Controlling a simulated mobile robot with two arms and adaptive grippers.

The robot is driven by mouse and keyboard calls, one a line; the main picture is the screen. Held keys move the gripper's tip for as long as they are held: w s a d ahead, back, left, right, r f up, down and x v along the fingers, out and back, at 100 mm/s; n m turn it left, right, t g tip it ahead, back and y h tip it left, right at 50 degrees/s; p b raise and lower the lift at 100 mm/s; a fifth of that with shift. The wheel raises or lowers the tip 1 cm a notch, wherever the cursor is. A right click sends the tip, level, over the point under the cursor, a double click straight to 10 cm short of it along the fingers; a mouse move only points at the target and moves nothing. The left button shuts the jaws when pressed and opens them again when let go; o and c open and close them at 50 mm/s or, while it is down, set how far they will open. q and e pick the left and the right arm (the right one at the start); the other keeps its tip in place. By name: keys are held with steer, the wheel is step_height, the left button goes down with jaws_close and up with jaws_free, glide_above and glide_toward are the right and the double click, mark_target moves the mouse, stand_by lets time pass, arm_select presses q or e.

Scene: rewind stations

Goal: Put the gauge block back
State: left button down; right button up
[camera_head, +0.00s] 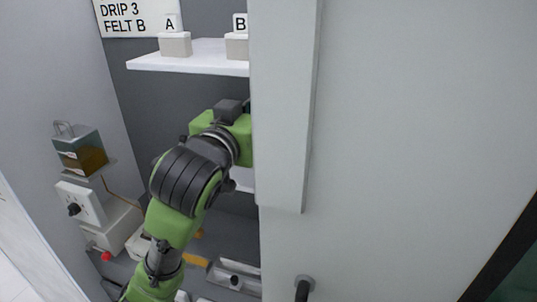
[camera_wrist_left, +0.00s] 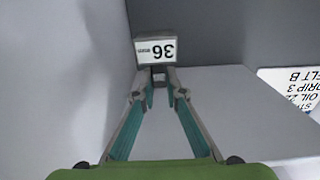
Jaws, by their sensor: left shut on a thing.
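The gauge block (camera_wrist_left: 155,51) is a small pale block whose label reads "36 mm", upside down in the left wrist view. My left gripper (camera_wrist_left: 160,82) is shut on it, with the block at the fingertips. The block looks held up beside a pale flat surface (camera_wrist_left: 235,105); whether it touches anything I cannot tell. In the head view my left arm reaches into the bay, and its fingers and the block are hidden behind a large pale panel (camera_head: 400,140). My right gripper is in neither view.
An upper shelf (camera_head: 200,63) carries felt boxes A (camera_head: 175,45) and B (camera_head: 237,47). A sign (camera_head: 135,17) reads "DRIP 3 FELT B". An oil container (camera_head: 82,150) and a dial box (camera_head: 82,203) stand left of my arm. A dark handle (camera_head: 303,289) sits low on the panel.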

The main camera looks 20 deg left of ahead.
arm_select(q)
steer(key=shift+f, duration=0.7)
steer(key=f, duration=0.1)
steer(key=s+f, duration=0.1)
steer(key=f, duration=0.1)
steer(key=shift+s+a+f, duration=0.1)
steer(key=shift+s+f, duration=0.2)
steer(key=shift+s, duration=0.1)
steer(key=f, duration=0.1)
steer(key=w+f, duration=0.1)
steer(key=shift+f+p, duration=0.35)
steer(key=shift+f, duration=0.05)
steer(key=shift+s+f, duration=0.2)
steer(key=shift+f, duration=0.35)
steer(key=shift+s, duration=0.1)
steer(key=shift+f, duration=0.2)
steer(key=c, duration=2.1)
jaws_free()
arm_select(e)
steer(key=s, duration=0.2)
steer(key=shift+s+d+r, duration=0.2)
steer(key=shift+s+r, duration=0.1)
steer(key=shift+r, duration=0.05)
